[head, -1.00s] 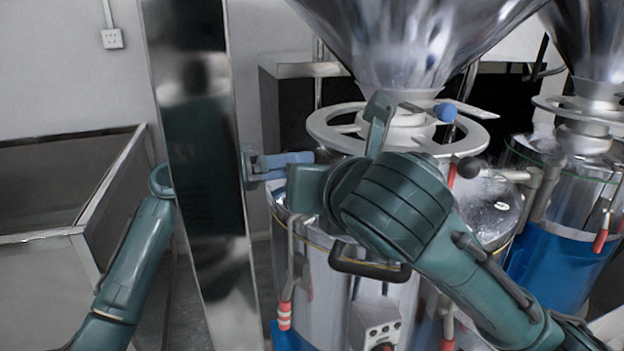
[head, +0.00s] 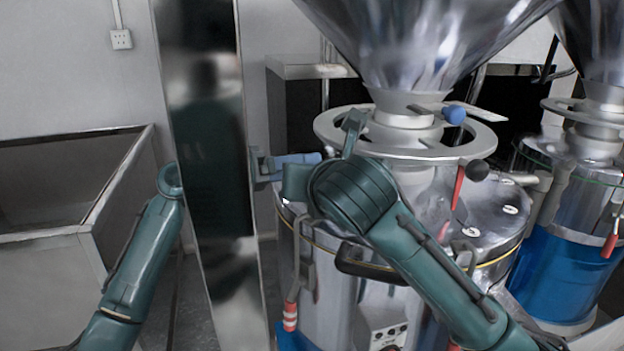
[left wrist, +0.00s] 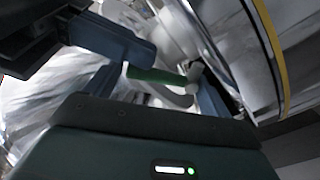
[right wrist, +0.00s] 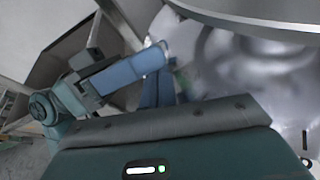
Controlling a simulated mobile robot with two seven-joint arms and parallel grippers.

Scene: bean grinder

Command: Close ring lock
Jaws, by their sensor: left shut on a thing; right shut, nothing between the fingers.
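The grinder's steel body (head: 323,284) stands centre under a funnel hopper (head: 415,40), with a pale collar ring (head: 335,126) between them. A green lever (left wrist: 155,75) with a pale end, likely part of the ring lock, shows in the left wrist view. My left gripper (head: 297,160) comes from behind the steel column at the grinder's left side. Its blue fingers stand apart with the lever between them; the grip itself is partly hidden. My right gripper (right wrist: 158,90) is shut and empty beside the left one. In the head view, its arm hides the lock.
A tall steel column (head: 203,150) stands in front of my left arm. Red-handled levers (head: 290,316) hang on the grinder. A second grinder (head: 570,215) stands close at the right. An open metal bin (head: 70,230) is at the left.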

